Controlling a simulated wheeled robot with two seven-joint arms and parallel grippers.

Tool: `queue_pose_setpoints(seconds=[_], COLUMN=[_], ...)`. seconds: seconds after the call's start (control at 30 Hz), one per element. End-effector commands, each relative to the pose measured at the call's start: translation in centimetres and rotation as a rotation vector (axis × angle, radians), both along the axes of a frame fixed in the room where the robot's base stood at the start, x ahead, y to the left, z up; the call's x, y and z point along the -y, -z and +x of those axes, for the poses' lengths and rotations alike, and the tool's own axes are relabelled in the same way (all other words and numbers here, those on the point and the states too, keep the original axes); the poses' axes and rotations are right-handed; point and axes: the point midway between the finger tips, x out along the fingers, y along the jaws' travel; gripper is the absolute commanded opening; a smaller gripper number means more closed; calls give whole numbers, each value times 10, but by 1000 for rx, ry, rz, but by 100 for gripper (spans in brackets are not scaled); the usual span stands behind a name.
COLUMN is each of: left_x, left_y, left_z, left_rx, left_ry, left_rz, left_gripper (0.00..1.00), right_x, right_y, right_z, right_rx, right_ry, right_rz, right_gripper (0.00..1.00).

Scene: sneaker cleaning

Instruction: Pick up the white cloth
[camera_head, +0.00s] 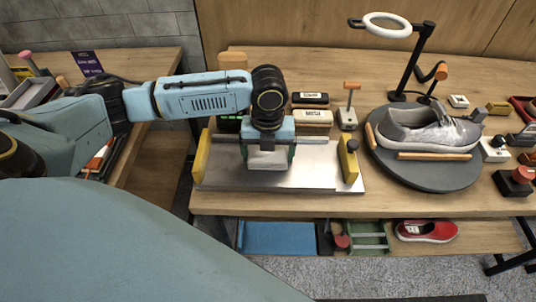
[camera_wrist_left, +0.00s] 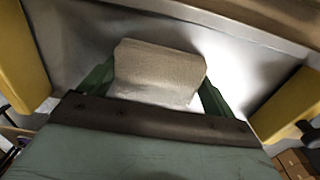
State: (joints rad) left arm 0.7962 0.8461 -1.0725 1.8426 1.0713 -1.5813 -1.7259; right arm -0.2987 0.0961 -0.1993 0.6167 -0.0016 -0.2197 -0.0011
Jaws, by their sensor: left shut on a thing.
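The white cloth (camera_wrist_left: 158,72) shows in the left wrist view as a pale, textured pad between the green fingers of my left gripper (camera_wrist_left: 157,88). In the head view the cloth (camera_head: 268,158) is a small pale patch at the tip of my left gripper (camera_head: 268,148), over the metal tray. My left gripper is shut on the cloth and points down. I cannot tell whether the cloth touches the tray. My right gripper is not in view.
The metal tray (camera_head: 215,180) has yellow blocks (camera_head: 348,160) at both ends. A grey sneaker (camera_head: 425,130) sits on a round dark turntable (camera_head: 425,177) to the right. Brushes (camera_head: 312,117) stand behind the tray. A ring lamp (camera_head: 387,25) rises at the back.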

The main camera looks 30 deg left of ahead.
Motion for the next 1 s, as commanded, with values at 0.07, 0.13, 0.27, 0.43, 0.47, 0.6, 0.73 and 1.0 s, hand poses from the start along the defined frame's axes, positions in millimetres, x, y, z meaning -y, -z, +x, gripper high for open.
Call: queue_pose_setpoints(seconds=[0.07,0.13,0.27,0.43,0.47,0.6,0.73,1.0], left_x=[0,0,0,0,0,0,0,0], left_y=[-1,-6,-26,-63,-68,-90,-99,-100], left_z=[0,1,1,1,1,1,0,0], left_rx=[1,2,4,4,3,2,1,-1], left_ry=[0,0,0,1,1,0,0,-1], left_rz=[0,-1,0,-1,-2,-1,-1,-1], left_gripper=[68,68,68,68,68,68,68,68], right_x=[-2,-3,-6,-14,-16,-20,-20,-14], right_y=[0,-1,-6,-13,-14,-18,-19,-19], right_z=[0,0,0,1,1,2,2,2], right_rx=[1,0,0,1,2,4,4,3], right_ry=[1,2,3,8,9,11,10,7], right_rz=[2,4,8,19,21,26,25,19], right_gripper=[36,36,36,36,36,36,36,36])
